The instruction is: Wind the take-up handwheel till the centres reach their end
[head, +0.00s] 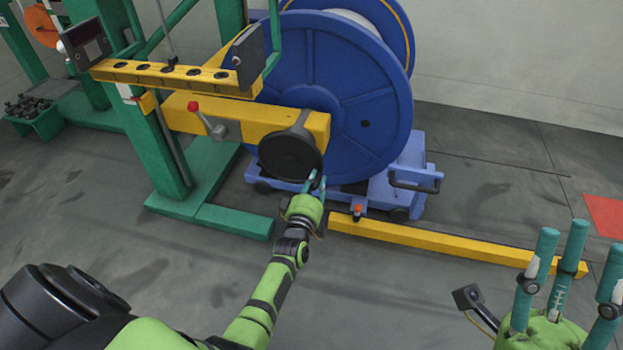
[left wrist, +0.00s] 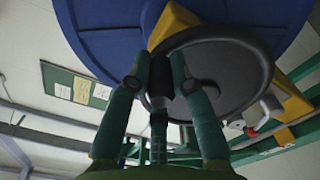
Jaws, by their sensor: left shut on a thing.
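The take-up handwheel (head: 288,157) is a dark disc at the end of a yellow arm (head: 232,120), in front of the blue reel. It also shows in the left wrist view (left wrist: 225,75), large behind my fingers. My left gripper (head: 314,183) is at the wheel's lower right rim. Its teal fingers are shut around the wheel's black handle (left wrist: 160,80), which shows between them in the left wrist view. The centres are hidden behind the reel and arm. My right gripper (head: 570,265) is at the lower right, fingers spread, open and empty.
The big blue reel (head: 385,130) stands on a blue wheeled cradle (head: 405,180). A red-knobbed lever (head: 206,120) sits on the yellow arm, left of the wheel. A yellow floor rail (head: 450,245) runs right. A green post (head: 155,150) stands left. The floor in front is clear.

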